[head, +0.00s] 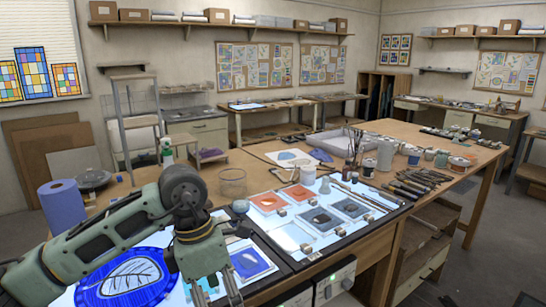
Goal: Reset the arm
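My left arm comes in from the left and bends down over the near end of the workbench (375,240). Its gripper (215,294) points down at the bottom edge, with the two fingers apart and nothing seen between them. The fingertips are partly cut off by the frame. A small blue square tile (250,263) lies just right of the gripper. My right gripper is not in view.
Lit panels hold orange and grey tiles (268,203). Brushes, jars and tools (418,182) crowd the bench beyond. A blue paper roll (62,206) and a glass jar (232,182) stand near my arm.

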